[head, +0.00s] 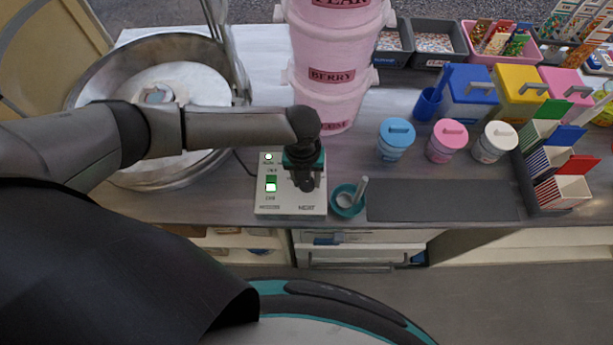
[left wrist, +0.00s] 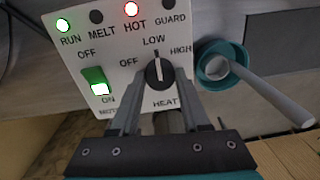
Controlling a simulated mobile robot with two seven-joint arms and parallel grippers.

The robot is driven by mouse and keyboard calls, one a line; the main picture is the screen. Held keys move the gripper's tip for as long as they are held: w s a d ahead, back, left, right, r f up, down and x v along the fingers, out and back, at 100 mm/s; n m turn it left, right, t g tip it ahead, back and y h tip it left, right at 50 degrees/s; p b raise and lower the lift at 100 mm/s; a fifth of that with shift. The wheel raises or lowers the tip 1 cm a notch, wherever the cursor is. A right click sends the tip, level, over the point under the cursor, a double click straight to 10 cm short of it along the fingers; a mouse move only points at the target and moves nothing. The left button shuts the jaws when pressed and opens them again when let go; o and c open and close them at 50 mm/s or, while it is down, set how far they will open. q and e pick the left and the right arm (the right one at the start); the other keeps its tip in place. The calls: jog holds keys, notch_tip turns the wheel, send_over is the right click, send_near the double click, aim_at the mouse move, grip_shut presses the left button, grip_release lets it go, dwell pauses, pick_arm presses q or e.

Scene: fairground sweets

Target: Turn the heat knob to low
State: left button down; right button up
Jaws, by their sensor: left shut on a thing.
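The heat knob (left wrist: 159,72) is a black round knob on a pale control box (head: 290,207). Labels around it in the left wrist view read OFF at left, LOW above and HIGH at right. Its white mark appears to point up, toward LOW. My left gripper (head: 306,184) reaches down over the right part of the box. In the left wrist view its two fingers (left wrist: 160,88) are shut on the knob, on either side of it. In the head view the gripper hides the knob. My right gripper is in neither view.
A green-lit switch (left wrist: 96,80) sits left of the knob; the RUN lamp is green and the HOT lamp red. A teal cup (head: 346,201) with a pale handle stands close right of the box. A metal bowl (head: 85,90) is at left, stacked pink tubs (head: 335,50) behind.

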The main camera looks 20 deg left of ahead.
pick_arm(q)
jog(key=shift+c, duration=1.9)
grip_release()
notch_tip(320, 180, up, 15)
jog(key=shift+a+p, duration=0.4)
jog(key=shift+p, duration=0.05)
jog(key=shift+s, duration=0.15)
